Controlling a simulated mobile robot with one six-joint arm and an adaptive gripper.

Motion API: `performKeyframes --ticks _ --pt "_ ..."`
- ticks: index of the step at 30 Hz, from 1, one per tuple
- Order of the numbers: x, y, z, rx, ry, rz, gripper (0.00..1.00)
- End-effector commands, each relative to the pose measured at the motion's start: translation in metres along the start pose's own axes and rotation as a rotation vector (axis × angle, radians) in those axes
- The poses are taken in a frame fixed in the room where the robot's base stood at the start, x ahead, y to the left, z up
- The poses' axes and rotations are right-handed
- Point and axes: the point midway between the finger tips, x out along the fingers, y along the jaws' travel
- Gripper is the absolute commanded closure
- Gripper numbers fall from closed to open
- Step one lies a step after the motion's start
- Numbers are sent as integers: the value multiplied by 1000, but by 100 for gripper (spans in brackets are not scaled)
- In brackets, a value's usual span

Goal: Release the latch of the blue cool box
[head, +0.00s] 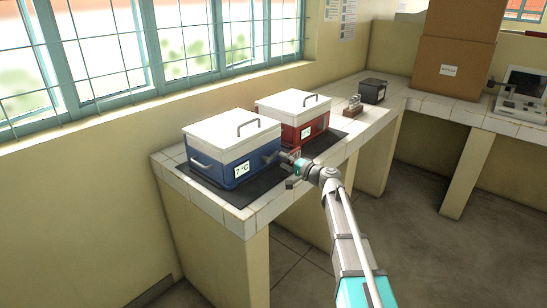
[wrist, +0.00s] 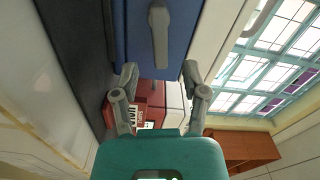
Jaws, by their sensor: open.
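The blue cool box (head: 212,170) stands at the near left end of the tiled counter, with its white lid (head: 230,132) down. A "7 °C" label is on its front. Its grey latch (wrist: 159,35) shows in the wrist view as a bar on the blue face, just ahead of the fingertips. My gripper (wrist: 160,74) is open and empty, its fingers spread to either side of the latch's line, apart from it. In the head view my gripper (head: 282,160) is at the box's front right and partly hides the latch area.
A red cool box (head: 312,127) with a white lid stands close behind the blue one, on the same dark mat (head: 236,197). Farther along are a small rack (head: 353,106), a black box (head: 373,91) and cardboard boxes (head: 452,67). The floor in front is clear.

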Motion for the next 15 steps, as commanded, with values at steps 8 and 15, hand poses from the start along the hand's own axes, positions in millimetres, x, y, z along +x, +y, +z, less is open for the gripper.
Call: performKeyframes --ticks 8,15 --pt "38 0 -1 0 -1 0 43" --pt "51 0 0 0 -1 0 43"
